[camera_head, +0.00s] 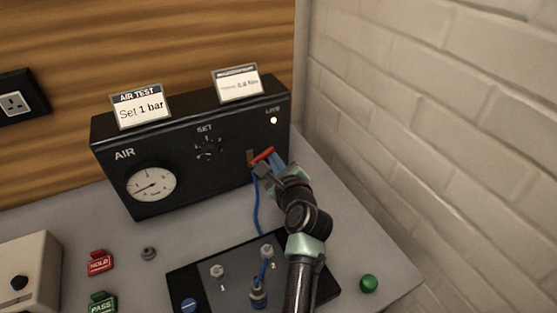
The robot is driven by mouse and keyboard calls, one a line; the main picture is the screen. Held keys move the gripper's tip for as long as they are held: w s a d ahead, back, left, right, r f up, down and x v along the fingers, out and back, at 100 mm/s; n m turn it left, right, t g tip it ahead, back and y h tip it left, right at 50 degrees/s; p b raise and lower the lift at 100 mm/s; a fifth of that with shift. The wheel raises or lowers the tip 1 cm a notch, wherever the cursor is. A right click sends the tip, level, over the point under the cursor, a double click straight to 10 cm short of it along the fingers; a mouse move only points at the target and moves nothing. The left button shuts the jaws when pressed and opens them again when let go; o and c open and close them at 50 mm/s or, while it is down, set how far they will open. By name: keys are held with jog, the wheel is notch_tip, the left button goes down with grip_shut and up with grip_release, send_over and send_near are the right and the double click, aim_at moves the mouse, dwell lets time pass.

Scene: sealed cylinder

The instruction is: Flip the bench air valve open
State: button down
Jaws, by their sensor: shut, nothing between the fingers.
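The black air box (205,177) stands at the back of the bench, marked AIR, with a round gauge (151,184) and a SET knob (207,149). The valve shows as a red lever (263,154) beside a brass-coloured part (250,158) at the lower right of the front. The lever slants up to the right. My gripper (262,169) is at the valve, close below the lever; I cannot tell if they touch. Its fingers are shut and empty. My wrist hides part of the box front and the area right of the lever.
A blue hose (257,205) hangs from the valve to the bench. A black plate (205,284) with numbered fittings lies in front. Red HOLD (99,263) and green PASS (102,303) pieces are left, a green knob (369,284) right. The brick wall (440,130) bounds the right side.

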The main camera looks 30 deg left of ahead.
jog(key=n, duration=0.1)
jog(key=r+n+t, duration=0.1)
jog(key=n, duration=0.1)
jog(key=s+a+n+t, duration=0.1)
jog(key=shift+r+h+b, duration=0.3)
jog(key=shift+r+b, duration=0.05)
jog(key=shift+b, duration=0.05)
jog(key=n, duration=0.2)
jog(key=r+n+t, duration=0.1)
jog(key=shift+s+a, duration=0.25)
jog(key=shift+s, duration=0.1)
jog(key=shift+s+a+r, duration=0.1)
jog(key=shift+r, duration=0.05)
jog(key=f+b+v, duration=0.1)
jog(key=v, duration=1.1)
jog(key=shift+s+d+r, duration=0.35)
